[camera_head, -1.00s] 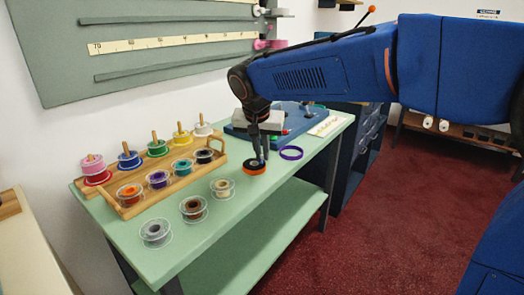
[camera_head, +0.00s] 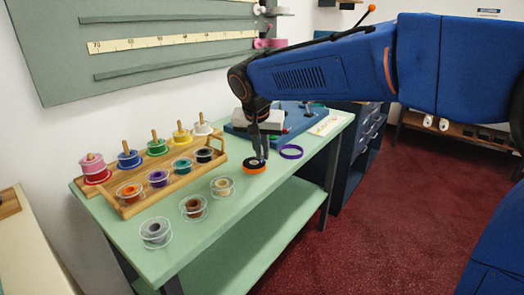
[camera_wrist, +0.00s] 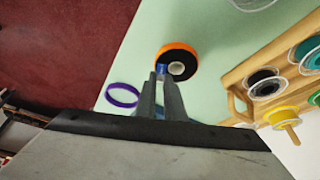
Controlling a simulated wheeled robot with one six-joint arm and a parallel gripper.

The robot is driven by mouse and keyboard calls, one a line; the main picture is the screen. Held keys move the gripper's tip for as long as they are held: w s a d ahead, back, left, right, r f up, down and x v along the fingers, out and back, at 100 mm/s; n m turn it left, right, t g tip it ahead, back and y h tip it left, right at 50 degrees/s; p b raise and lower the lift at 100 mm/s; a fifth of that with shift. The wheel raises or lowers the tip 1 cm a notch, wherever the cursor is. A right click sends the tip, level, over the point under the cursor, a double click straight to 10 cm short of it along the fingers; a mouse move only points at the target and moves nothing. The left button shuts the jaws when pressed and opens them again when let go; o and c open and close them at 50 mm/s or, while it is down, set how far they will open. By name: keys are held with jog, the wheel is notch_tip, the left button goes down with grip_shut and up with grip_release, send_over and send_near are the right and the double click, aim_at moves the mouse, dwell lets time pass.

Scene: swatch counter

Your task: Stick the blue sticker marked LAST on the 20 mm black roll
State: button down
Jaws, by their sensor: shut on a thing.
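A black roll with an orange rim and a pale core (camera_head: 254,167) lies flat on the green counter, and it also shows in the wrist view (camera_wrist: 184,57). My gripper (camera_head: 263,157) points down at the roll's edge. In the wrist view my gripper (camera_wrist: 161,76) is shut on a small blue piece, the blue sticker (camera_wrist: 162,68), at its fingertips. The sticker overlaps the roll's near edge in that view; I cannot tell whether it touches. Its LAST mark and any 20 mm marking are not readable.
A purple ring (camera_head: 291,152) lies right of the roll. A wooden rack (camera_head: 133,208) with several coloured spools stands to the left. Clear-flanged spools, one grey (camera_head: 155,232), line the counter's front. A blue board (camera_head: 238,131) lies behind my gripper.

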jog(key=shift+f, duration=0.3)
dwell(0.9)
jog(key=c, duration=1.8)
grip_release()
jog(key=shift+o, duration=0.2)
jog(key=shift+r, duration=3.5)
